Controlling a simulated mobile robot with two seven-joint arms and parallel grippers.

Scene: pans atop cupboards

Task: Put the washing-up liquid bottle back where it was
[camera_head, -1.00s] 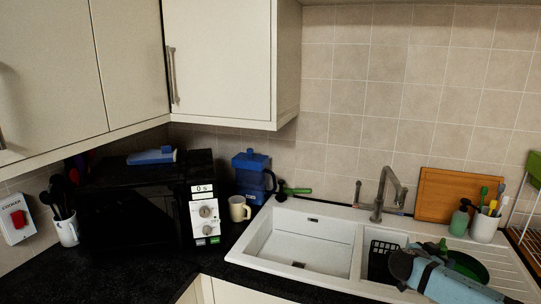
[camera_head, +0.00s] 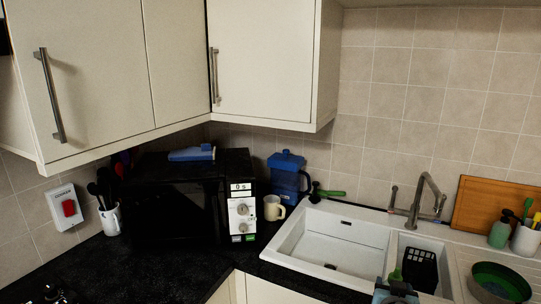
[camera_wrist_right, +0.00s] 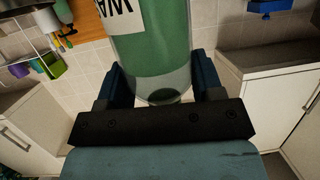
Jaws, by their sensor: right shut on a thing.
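My right gripper (camera_wrist_right: 160,72) is shut on the washing-up liquid bottle (camera_wrist_right: 150,48), with one blue finger on each side of it. The bottle is green, with a clear lower end and a white label showing part of a word. In the head view my right gripper (camera_head: 396,292) is at the bottom edge, in front of the sink. A small green part of the bottle (camera_head: 395,274) shows there; most of it is hidden or cut off. My left gripper cannot be made out in the head view.
The white sink (camera_head: 335,243) holds a black basket (camera_head: 419,268). A green bowl (camera_head: 500,281) is on the drainer. A green pump bottle (camera_head: 500,231), a utensil cup (camera_head: 524,239) and a wooden board (camera_head: 482,205) stand behind. The microwave (camera_head: 180,205) and mug (camera_head: 273,207) are left; the worktop before them is clear.

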